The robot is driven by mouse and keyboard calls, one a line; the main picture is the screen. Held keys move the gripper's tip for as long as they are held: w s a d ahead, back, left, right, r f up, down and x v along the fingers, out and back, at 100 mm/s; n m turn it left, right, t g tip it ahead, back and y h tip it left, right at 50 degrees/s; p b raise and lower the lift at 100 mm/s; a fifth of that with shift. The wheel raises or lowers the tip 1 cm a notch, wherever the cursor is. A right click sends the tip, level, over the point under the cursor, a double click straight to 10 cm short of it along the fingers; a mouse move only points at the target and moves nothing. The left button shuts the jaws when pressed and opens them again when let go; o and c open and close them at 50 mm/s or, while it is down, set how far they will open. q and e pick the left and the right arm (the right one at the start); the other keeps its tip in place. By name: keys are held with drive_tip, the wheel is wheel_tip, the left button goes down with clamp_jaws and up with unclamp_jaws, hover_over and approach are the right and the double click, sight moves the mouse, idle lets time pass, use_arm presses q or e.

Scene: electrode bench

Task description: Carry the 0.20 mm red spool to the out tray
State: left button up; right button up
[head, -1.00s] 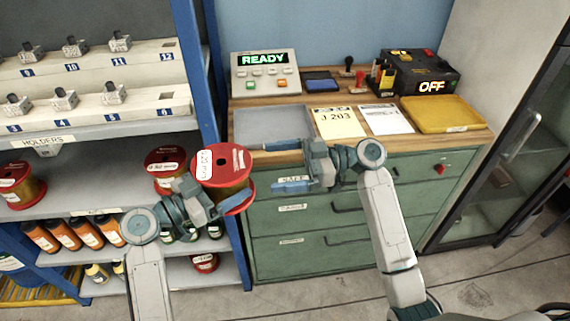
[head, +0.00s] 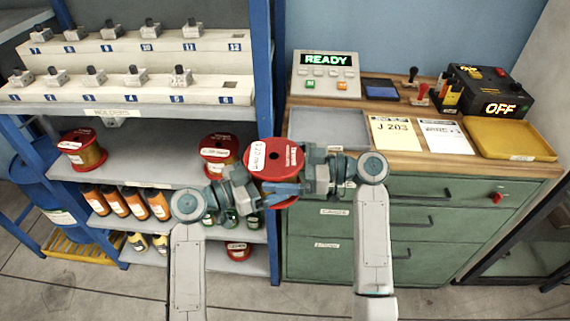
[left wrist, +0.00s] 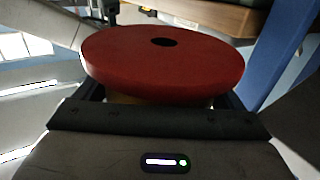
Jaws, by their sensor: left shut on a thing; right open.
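A red spool (head: 263,158) with a white label hangs in front of the drawer cabinet in the head view. My left gripper (head: 250,190) is shut on it from the left. In the left wrist view, the spool's red flange (left wrist: 165,62) fills the space before my left gripper, with a bit of the winding below. My right gripper (head: 292,178) is open at the spool's right side, its fingers overlapping the spool in the picture; I cannot tell whether they touch. A yellow tray (head: 510,140) and a grey tray (head: 328,125) lie on the cabinet top; the yellow tray's label is unreadable.
Two other red spools (head: 80,150) (head: 218,152) stand on the shelf at the left. The blue shelf post (head: 264,70) rises beside the cabinet. Papers (head: 397,133), stamps and a black box (head: 485,92) showing OFF occupy the cabinet top. Both trays look empty.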

use_arm(q)
drive_tip(key=shift+r, duration=0.4)
use_arm(e)
drive_tip(key=c, duration=1.7)
use_arm(q)
drive_tip(key=o, duration=1.8)
drive_tip(key=shift+f, duration=0.1)
use_arm(e)
drive_tip(key=shift+r, duration=0.4)
drive_tip(key=shift+c, duration=0.4)
use_arm(q)
drive_tip(key=shift+a+f, duration=0.1)
drive_tip(key=shift+f, duration=0.05)
